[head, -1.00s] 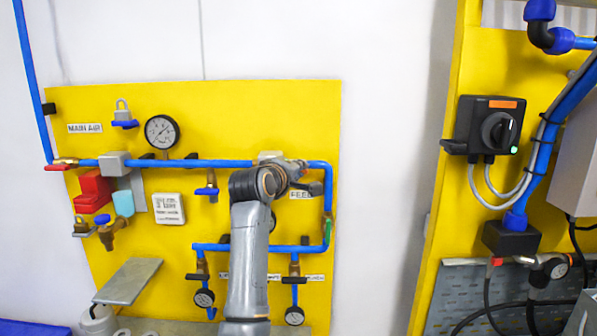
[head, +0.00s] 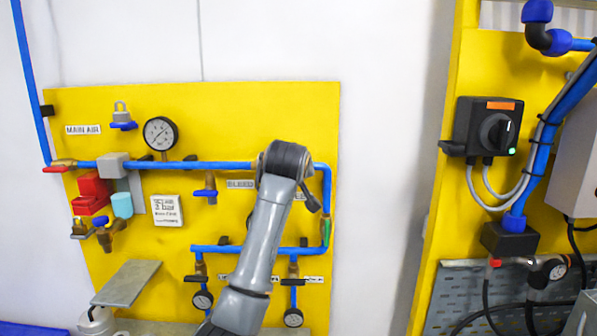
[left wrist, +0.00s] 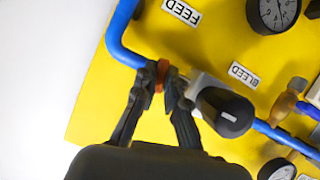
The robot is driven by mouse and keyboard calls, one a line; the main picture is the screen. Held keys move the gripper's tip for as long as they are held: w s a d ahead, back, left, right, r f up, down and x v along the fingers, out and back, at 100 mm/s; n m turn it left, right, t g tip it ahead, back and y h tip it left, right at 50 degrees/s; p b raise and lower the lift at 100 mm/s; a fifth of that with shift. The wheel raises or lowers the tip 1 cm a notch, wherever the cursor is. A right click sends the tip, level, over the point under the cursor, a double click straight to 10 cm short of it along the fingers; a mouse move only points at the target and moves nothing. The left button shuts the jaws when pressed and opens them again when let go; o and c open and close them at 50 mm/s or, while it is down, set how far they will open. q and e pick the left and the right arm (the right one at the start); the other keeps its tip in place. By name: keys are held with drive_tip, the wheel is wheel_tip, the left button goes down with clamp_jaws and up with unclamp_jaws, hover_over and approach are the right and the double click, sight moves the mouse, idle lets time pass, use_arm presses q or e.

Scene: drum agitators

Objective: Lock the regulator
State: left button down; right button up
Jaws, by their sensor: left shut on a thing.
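My left gripper (left wrist: 160,88) shows in the left wrist view with its dark fingers closed at the blue pipe, near its bend. A small orange-red piece (left wrist: 160,75) shows between the fingertips. Beside the fingers is a grey fitting with a black rounded cap (left wrist: 226,111); I cannot tell if this is the regulator. In the head view my arm hides this fitting and the gripper's grip. A brass padlock (head: 80,227) hangs lower left. My right gripper is in neither view.
A grey shelf (head: 127,282) juts out lower left. A second panel with a black rotary switch (head: 495,132) stands right. Bare wall lies between.

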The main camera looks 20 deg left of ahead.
use_arm(q)
drive_tip(key=shift+d+f+m+g+y, duration=0.1)
drive_tip(key=shift+m+g+y, duration=0.2)
drive_tip(key=shift+m+y, duration=0.35)
drive_tip(key=shift+m, duration=0.25)
drive_tip(key=c, duration=1.4)
unclamp_jaws()
drive_tip(key=v, duration=1.2)
